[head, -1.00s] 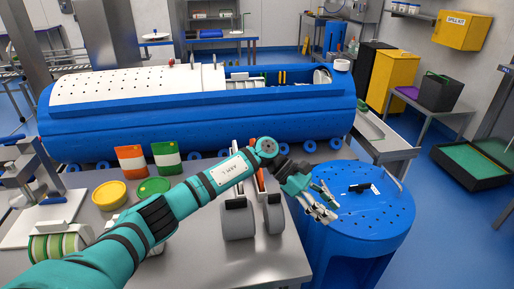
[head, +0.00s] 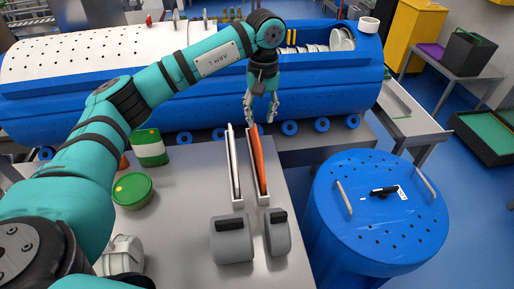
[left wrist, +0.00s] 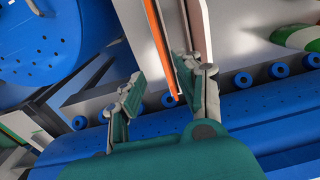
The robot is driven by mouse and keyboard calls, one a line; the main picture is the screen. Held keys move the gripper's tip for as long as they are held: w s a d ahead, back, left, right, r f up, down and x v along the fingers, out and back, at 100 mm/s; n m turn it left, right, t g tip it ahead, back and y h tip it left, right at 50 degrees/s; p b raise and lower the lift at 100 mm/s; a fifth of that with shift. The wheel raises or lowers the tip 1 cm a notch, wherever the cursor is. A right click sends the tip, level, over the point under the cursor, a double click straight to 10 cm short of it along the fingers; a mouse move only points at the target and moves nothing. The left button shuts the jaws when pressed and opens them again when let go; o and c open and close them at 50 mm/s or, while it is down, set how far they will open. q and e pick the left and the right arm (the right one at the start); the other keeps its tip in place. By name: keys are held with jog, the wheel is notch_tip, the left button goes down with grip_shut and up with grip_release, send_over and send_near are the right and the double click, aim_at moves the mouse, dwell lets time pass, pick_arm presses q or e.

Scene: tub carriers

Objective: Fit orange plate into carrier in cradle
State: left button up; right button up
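The orange plate (head: 257,160) stands on edge in a narrow white holder on the steel bench, beside a similar white plate (head: 234,165). My left gripper (head: 260,119) points down at the far end of the orange plate. In the left wrist view its fingers (left wrist: 158,78) are spread apart, with the orange plate's edge (left wrist: 160,42) between them; I see no firm contact. The long blue vessel (head: 190,108) behind has a top opening with yellow strips (head: 291,37) and white discs (head: 342,40). I cannot tell which part is the carrier or cradle; my arm hides some of it. My right gripper is out of view.
Two grey rollers (head: 231,240) with black handles stand at the bench's near edge. A blue drum (head: 380,215) with handles stands right of the bench.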

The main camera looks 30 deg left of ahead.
aim_at(258, 137)
pick_arm(q)
notch_tip(258, 137, down, 7)
jog(key=shift+a+f+p, duration=0.15)
jog(key=shift+f+p, duration=0.05)
jog(key=shift+p, duration=0.7)
jog(key=shift+s+f+p, duration=0.1)
jog(key=shift+f+p, duration=0.25)
jog(key=f, duration=0.1)
jog(key=f+p, duration=0.1)
jog(key=f, duration=0.1)
jog(key=shift+s+a+f, duration=0.1)
jog(key=shift+a+f, duration=0.1)
jog(key=shift+f, duration=0.45)
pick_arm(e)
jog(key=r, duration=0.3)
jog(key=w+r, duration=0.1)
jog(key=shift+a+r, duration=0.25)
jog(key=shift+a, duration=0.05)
pick_arm(q)
jog(key=shift+c, duration=0.3)
grip_shut()
